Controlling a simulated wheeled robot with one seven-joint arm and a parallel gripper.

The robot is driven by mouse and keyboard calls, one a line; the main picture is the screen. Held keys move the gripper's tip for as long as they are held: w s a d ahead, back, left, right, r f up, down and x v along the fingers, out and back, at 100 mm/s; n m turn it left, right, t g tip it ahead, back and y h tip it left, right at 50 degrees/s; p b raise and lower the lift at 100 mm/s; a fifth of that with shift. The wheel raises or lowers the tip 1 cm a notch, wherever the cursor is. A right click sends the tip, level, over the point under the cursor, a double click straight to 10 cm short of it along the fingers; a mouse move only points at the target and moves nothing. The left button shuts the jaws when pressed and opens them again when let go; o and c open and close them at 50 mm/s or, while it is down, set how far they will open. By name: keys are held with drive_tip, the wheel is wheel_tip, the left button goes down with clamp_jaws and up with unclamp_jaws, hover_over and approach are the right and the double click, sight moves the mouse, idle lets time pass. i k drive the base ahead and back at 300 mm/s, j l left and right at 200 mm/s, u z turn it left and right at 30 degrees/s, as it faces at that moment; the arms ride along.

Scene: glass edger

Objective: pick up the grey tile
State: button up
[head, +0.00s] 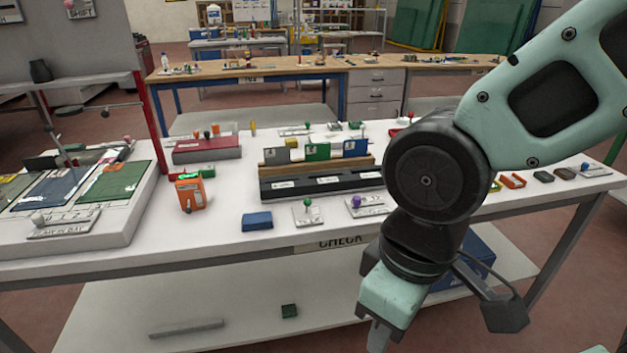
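The grey tile (276,156) stands upright at the left end of a wooden slotted rack (320,169) on the white table. It has a small pale label. A green tile (317,152) and a blue tile (355,148) stand beside it to the right in the same rack. My gripper (379,338) hangs in front of the table edge, low and to the right of the grey tile, well apart from it. Only one finger shows, near the bottom of the picture, so its opening cannot be made out.
A black labelled holder (322,182) lies in front of the rack. An orange device (190,195) and a blue block (257,221) sit to the left. Small plates with green (307,202) and purple (356,201) knobs stand near the front edge. A dark red box (207,148) is behind left.

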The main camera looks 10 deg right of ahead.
sight(277, 155)
drive_tip(key=i+j+z, duration=0.15)
drive_tip(key=i+j, duration=0.15)
drive_tip(key=i+j+z, duration=0.1)
drive_tip(key=i+j, duration=0.15)
drive_tip(key=i+j+z, duration=0.15)
drive_tip(key=j, duration=0.3)
drive_tip(key=i+j+z, duration=0.1)
drive_tip(key=i+j, duration=0.2)
drive_tip(key=i+j+z, duration=0.15)
drive_tip(key=j, duration=0.4)
drive_tip(key=i+j+z, duration=0.1)
drive_tip(key=i+j, duration=0.15)
drive_tip(key=j, duration=0.15)
